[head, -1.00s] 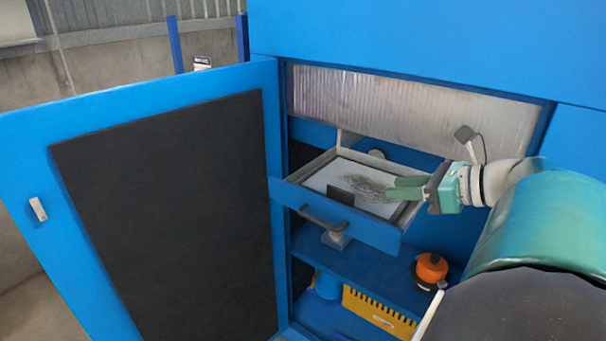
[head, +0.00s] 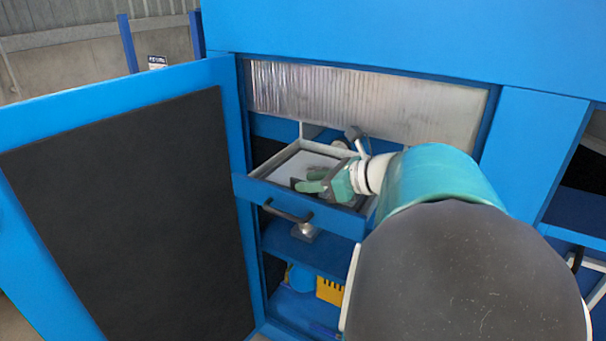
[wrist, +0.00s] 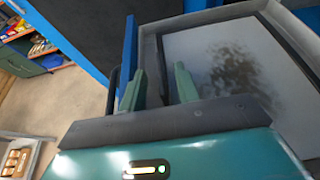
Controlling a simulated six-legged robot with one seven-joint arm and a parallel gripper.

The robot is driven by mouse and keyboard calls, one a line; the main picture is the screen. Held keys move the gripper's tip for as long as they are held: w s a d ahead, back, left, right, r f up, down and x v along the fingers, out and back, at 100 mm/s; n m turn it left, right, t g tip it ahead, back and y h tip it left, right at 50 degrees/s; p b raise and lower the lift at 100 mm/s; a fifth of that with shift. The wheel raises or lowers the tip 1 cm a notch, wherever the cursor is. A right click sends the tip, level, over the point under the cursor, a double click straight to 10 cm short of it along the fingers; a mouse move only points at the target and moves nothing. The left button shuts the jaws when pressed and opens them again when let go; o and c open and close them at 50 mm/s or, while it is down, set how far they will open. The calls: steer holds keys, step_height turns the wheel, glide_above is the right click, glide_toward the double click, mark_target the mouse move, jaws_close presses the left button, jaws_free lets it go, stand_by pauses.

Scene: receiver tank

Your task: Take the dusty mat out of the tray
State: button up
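The tray (head: 335,217) is a pulled-out blue-fronted drawer with pale inner walls in the cabinet. The mat (head: 304,164) lies flat in it, pale grey; the wrist view shows a dark dusty smudge on the mat (wrist: 215,48). A small dark upright tab (head: 295,182) stands at the mat's front edge, by my fingertips. My gripper (head: 308,181) is over the tray's front right part, its green fingers low near the front wall. In the wrist view the fingers of my gripper (wrist: 162,85) stand apart, left of the smudge. Whether the tab is between them is unclear.
The cabinet door (head: 120,200) stands open on the left. A dark handle (head: 286,212) juts from the tray front. Below is a shelf with a yellow bin (head: 329,290) and a blue item (head: 300,277). A ribbed metal panel (head: 365,100) is above the tray.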

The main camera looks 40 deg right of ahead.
steer(key=shift+w+a+f, duration=0.15)
steer(key=shift+w+f, duration=0.05)
steer(key=shift+w, duration=0.3)
steer(key=shift+s, duration=0.15)
steer(key=shift+c, duration=0.6)
jaws_close()
steer(key=shift+r, duration=0.1)
steer(key=shift+r, duration=0.1)
